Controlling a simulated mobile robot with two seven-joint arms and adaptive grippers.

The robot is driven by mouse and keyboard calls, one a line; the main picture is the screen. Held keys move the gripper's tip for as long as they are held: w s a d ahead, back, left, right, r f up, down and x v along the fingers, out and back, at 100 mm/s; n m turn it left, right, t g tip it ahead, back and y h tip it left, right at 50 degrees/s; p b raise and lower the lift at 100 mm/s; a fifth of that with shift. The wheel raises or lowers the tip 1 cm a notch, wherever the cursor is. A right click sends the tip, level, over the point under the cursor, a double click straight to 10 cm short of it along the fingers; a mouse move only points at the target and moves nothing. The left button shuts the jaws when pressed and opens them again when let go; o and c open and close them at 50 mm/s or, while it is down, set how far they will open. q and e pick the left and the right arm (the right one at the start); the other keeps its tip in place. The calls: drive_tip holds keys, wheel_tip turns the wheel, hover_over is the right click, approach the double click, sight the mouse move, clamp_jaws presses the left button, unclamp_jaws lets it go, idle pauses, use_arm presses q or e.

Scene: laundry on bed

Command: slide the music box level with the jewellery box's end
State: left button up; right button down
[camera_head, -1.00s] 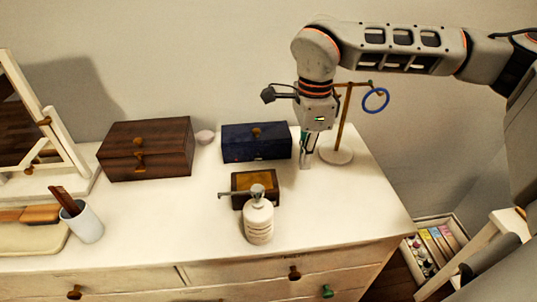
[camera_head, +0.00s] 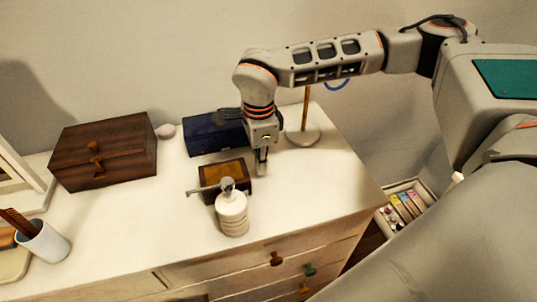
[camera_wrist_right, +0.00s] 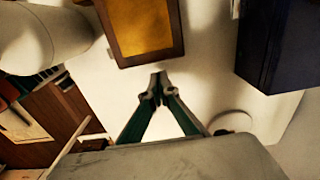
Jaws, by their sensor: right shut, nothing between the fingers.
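A small dark box with a yellow-brown top, apparently the music box (camera_head: 238,168), lies on the white dresser top behind a pump bottle. A dark blue box with a knob, apparently the jewellery box (camera_head: 203,138), stands behind it, partly hidden by my right arm. My right gripper (camera_head: 261,170) points down just right of the small box, its fingers shut and empty. In the right wrist view the fingertips (camera_wrist_right: 158,80) are close to the edge of the small box (camera_wrist_right: 143,25); contact is unclear. The blue box (camera_wrist_right: 282,45) is at the right there. My left gripper is out of view.
The white pump bottle (camera_head: 232,214) stands close in front of the small box. A brown wooden box (camera_head: 105,151) is at the left, beside a small pinkish object (camera_head: 165,131). A stand's round base (camera_head: 302,135) is behind right. The dresser top (camera_head: 310,185) is clear right of my gripper.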

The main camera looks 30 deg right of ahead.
drive_tip(key=shift+w+a, duration=0.2)
drive_tip(key=shift+a, duration=0.75)
drive_tip(key=shift+w+a, duration=0.1)
drive_tip(key=shift+a, duration=0.15)
drive_tip(key=w+a, duration=0.1)
drive_tip(key=a, duration=0.4)
drive_tip(key=w+a+b, duration=0.1)
drive_tip(key=w+a, duration=0.1)
drive_tip(key=a, duration=0.4)
drive_tip(key=w+a, duration=0.1)
drive_tip(key=a, duration=0.4)
drive_tip(key=shift+w+a+b, duration=0.15)
drive_tip(key=shift+a+b, duration=0.05)
drive_tip(key=shift+b, duration=0.15)
drive_tip(key=shift+d, duration=0.1)
